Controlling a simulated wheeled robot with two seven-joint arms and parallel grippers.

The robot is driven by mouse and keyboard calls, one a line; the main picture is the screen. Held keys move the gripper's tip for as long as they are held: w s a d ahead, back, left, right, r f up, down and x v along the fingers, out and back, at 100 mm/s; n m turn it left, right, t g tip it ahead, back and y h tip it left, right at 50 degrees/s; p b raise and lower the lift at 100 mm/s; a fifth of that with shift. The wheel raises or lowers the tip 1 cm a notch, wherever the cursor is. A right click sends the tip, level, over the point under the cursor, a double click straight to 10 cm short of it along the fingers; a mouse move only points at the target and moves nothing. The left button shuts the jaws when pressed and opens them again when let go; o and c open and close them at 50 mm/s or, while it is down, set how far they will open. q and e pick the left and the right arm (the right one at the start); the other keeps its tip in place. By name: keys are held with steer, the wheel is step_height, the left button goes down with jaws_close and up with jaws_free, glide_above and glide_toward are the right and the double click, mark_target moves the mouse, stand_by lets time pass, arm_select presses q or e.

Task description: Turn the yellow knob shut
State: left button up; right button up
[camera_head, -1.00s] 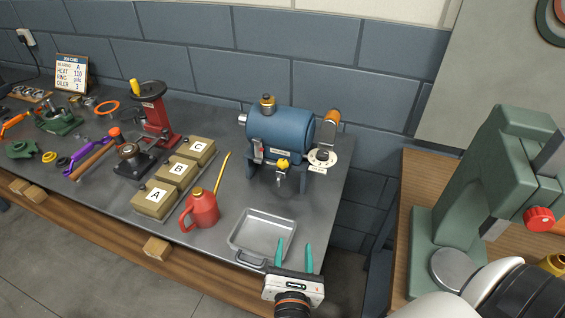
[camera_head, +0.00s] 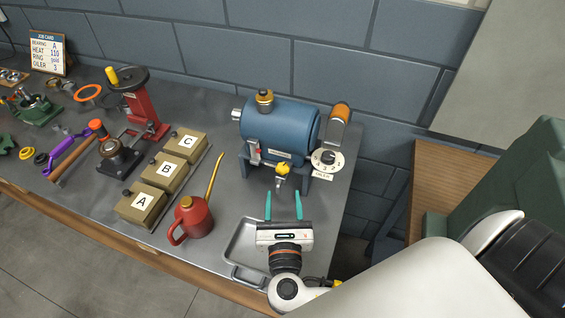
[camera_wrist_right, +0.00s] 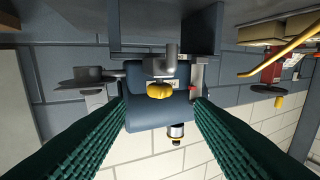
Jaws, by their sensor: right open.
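The yellow knob (camera_head: 282,168) sits on a small grey valve at the lower front of the blue tank (camera_head: 280,130). In the right wrist view the knob (camera_wrist_right: 160,90) shows near the middle, between and beyond the fingers, with the tank (camera_wrist_right: 150,115) behind it. My right gripper (camera_head: 284,205) is open and empty, its two green fingers pointing at the tank, a little short of the knob. In the right wrist view the gripper (camera_wrist_right: 155,115) has its fingers wide apart on either side of the knob. My left gripper does not show.
A grey metal tray (camera_head: 236,245) lies partly under my right gripper. A red oil can (camera_head: 193,218) stands left of the tray. Boxes A (camera_head: 140,203), B and C stand further left. A numbered dial (camera_head: 327,160) is at the tank's right. A green press (camera_head: 510,190) stands at right.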

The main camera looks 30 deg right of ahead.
mark_target(283, 174)
steer(key=x, duration=0.3)
steer(key=shift+w+d+r+p, duration=0.2)
steer(key=shift+w+r+p, duration=0.1)
steer(key=shift+p, duration=0.1)
steer(key=x, duration=0.2)
steer(key=p+x, duration=0.1)
steer(key=x, duration=0.1)
steer(key=shift+w+d+f, duration=0.1)
steer(key=shift+w+f, duration=0.1)
steer(key=shift+f, duration=0.05)
steer(key=shift+w+d, duration=0.25)
steer(key=shift+w, duration=0.25)
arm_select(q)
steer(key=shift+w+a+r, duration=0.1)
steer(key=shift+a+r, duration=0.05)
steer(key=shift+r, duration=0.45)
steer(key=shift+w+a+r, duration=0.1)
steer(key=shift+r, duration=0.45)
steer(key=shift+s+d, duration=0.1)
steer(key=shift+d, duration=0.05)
arm_select(e)
steer(key=shift+c, duration=0.6)
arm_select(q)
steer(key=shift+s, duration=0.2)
arm_select(e)
steer(key=c, duration=0.8)
